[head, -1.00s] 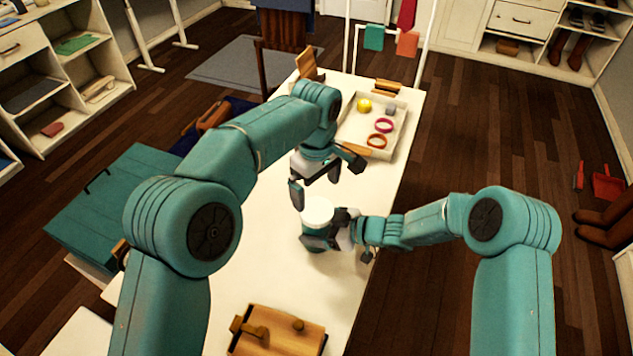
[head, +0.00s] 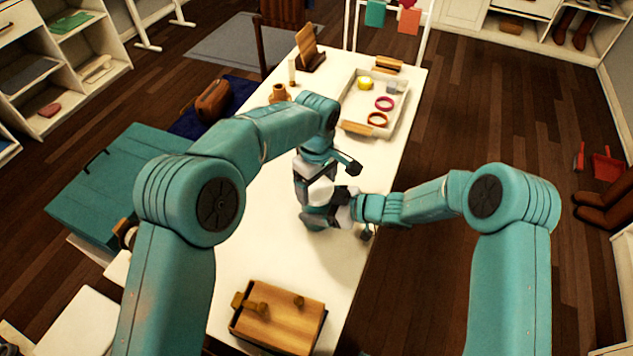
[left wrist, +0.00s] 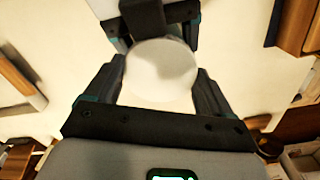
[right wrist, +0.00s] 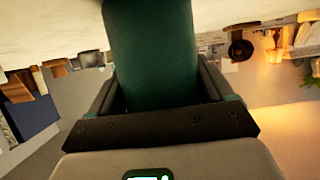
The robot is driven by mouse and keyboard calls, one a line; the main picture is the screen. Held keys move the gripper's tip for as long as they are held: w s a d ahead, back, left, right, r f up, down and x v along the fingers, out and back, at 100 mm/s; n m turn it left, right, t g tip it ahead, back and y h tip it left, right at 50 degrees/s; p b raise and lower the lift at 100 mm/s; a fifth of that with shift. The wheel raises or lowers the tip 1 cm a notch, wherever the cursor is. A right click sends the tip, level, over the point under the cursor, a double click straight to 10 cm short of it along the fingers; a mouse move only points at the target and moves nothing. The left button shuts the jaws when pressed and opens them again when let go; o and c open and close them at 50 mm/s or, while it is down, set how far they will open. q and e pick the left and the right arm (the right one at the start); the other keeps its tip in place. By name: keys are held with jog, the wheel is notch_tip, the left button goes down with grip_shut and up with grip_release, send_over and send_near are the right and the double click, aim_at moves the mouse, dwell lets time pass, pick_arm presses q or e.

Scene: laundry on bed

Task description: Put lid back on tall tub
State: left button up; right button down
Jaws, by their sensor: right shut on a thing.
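The tall tub has a teal body, which fills the space between my right gripper's fingers in the right wrist view (right wrist: 153,55). My right gripper (head: 322,218) is shut on it from the side, at the table's right edge. A white round lid (left wrist: 160,72) shows at the top of the tub, and also in the head view (head: 320,190). I cannot tell how firmly it is seated. My left gripper (head: 318,188) points down over it, with its open fingers on either side of the lid.
The white table (head: 262,225) is clear around the tub. A wooden box (head: 278,316) stands at the near end. A white tray (head: 350,112) with rings and small items lies farther back. A small brown pot (head: 279,93) stands behind my left arm.

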pick_arm(q)
jog(key=m, duration=0.3)
dwell(0.4)
jog(key=o, duration=1)
jog(key=shift+r, duration=2.25)
notch_tip(320, 180, up, 12)
jog(key=shift+r, duration=0.1)
